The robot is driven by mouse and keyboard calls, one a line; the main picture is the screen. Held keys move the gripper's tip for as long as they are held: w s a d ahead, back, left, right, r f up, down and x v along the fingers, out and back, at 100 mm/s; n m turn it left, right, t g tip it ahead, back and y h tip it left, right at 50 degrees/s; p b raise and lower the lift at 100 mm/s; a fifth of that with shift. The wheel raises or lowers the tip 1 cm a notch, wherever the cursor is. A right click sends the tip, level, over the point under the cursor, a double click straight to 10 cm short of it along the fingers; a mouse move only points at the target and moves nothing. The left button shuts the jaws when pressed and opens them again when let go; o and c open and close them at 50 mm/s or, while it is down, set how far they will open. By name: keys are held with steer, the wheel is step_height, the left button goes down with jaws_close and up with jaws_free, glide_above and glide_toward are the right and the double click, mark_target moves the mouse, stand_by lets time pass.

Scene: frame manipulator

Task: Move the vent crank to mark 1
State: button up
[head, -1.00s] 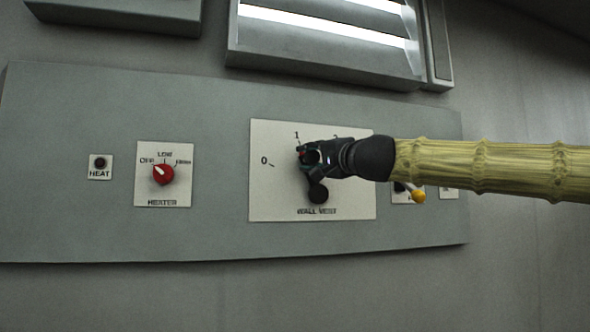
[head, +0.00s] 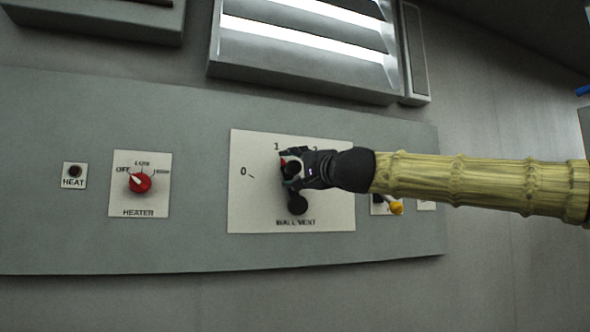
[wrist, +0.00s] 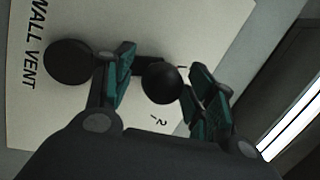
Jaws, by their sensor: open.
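The white wall vent plate (head: 250,210) carries marks 0, 1 and a partly hidden 2. The black crank has a round hub (head: 297,203) low on the plate. Its arm runs up from the hub toward mark 1 (head: 277,147), mostly hidden by my gripper (head: 289,165). A red spot shows at the fingers just below the 1. In the wrist view the hub (wrist: 72,62) is at left and the crank's ball knob (wrist: 162,84) lies between my open fingers (wrist: 160,65). Whether a finger touches the knob, I cannot tell. Mark 2 (wrist: 161,121) shows below the knob.
A red heater dial (head: 139,182) and a heat button (head: 74,171) are to the left on the grey panel (head: 60,230). A yellow-tipped switch (head: 396,207) sits right of the plate, under my arm. A louvred vent (head: 300,75) is above.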

steer(key=shift+s, duration=0.1)
steer(key=v, duration=1.2)
stand_by(0.4)
